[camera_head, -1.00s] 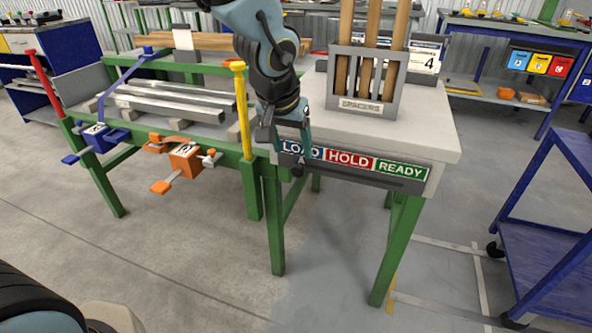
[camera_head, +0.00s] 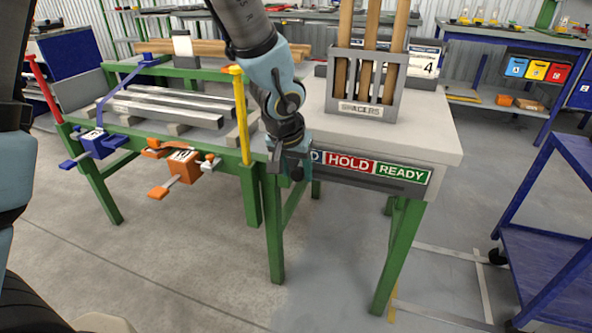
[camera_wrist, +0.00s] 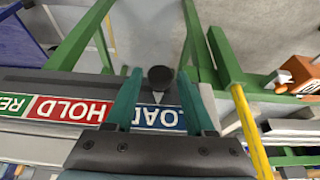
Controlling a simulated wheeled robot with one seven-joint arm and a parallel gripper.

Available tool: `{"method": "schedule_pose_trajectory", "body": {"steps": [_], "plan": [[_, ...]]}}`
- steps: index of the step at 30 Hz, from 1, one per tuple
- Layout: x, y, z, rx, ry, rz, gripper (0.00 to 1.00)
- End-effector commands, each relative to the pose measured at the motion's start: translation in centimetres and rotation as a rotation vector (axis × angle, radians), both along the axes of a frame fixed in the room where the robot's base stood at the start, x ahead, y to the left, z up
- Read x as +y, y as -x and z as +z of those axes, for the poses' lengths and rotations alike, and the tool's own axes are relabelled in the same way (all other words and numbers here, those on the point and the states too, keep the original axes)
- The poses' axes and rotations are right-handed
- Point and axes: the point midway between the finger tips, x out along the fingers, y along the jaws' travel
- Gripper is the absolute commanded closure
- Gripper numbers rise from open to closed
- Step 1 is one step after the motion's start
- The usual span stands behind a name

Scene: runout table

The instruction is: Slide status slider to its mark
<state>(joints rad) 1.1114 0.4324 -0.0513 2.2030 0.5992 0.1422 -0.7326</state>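The status slider's round black knob (camera_wrist: 160,76) sits at the LOAD end of the dark slider bar, with a pale pointer beside it toward the LOAD label (camera_wrist: 158,117). In the head view the knob (camera_head: 297,174) shows just under my gripper. The HOLD label (camera_head: 350,163) is red and the READY label (camera_head: 401,173) is green, to the right. My gripper (camera_wrist: 158,82) is open, its two teal fingers on either side of the knob, with gaps visible. In the head view my gripper (camera_head: 291,165) hides most of the LOAD label.
A spacers rack (camera_head: 362,110) with wooden bars stands on the table top (camera_head: 430,140). A yellow post (camera_head: 241,115) and an orange clamp (camera_head: 184,166) are left of my gripper. The floor before the table is clear. A blue cart (camera_head: 550,260) stands at right.

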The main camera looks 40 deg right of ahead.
Motion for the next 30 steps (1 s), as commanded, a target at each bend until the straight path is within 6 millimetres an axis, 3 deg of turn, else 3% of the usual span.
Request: {"method": "schedule_pose_trajectory", "body": {"steps": [1, 14, 30], "plan": [[0.01, 0.01, 0.01, 0.0, 0.0, 0.0, 0.53], [0.02, 0.0, 0.01, 0.0, 0.0, 0.0, 1.0], [0.03, 0.01, 0.01, 0.0, 0.0, 0.0, 1.0]]}}
